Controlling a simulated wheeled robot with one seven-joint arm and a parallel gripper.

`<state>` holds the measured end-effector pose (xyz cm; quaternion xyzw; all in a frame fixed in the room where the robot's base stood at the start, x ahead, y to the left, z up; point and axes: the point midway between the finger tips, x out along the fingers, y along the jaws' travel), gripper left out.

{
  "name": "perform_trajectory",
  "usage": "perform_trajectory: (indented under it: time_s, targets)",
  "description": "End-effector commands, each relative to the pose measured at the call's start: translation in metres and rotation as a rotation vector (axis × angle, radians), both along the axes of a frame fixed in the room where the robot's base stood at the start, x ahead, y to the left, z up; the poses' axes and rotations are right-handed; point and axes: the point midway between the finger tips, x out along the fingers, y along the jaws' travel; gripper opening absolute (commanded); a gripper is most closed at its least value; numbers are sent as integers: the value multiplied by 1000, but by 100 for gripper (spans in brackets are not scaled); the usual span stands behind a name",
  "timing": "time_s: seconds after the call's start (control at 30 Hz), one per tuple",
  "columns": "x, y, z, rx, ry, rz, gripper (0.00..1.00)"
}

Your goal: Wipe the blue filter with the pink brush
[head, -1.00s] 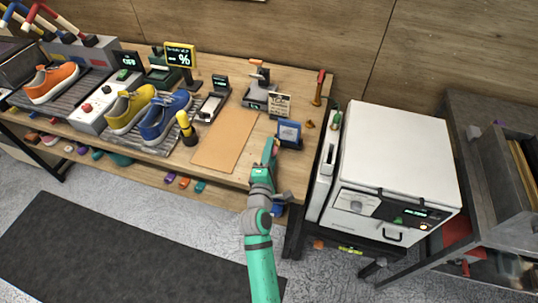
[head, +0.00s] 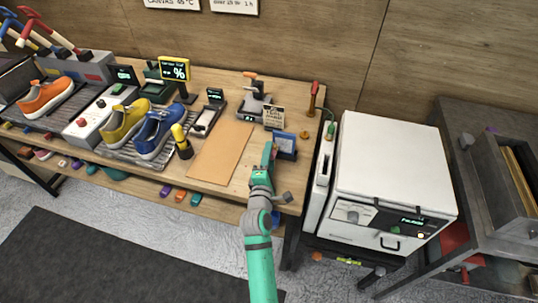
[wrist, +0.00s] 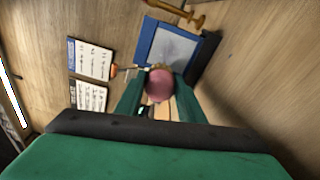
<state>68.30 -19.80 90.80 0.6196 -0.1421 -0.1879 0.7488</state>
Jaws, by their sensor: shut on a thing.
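The blue filter (head: 285,142), a grey panel in a blue frame, stands at the right end of the workbench. In the wrist view the filter (wrist: 178,48) is just beyond my fingertips. My gripper (head: 268,153) is beside the filter's left edge in the head view. In the wrist view my gripper (wrist: 158,96) is shut on the pink brush (wrist: 160,84), whose rounded pink end shows between the green fingers.
A tan mat (head: 222,152) lies left of my gripper. A small sign (head: 273,117) stands behind the filter, and a wooden-handled tool (head: 313,98) is further back. A white cabinet (head: 392,165) stands right of the bench. Sneakers (head: 155,132) are at the left.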

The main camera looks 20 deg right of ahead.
Motion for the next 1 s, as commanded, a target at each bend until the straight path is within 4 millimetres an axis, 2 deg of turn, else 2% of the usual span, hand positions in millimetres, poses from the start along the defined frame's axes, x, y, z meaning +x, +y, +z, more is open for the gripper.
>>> perform_trajectory:
  time_s: [1.0]
  targets:
    - [13, -9, 0, 0, -1, 0, 17]
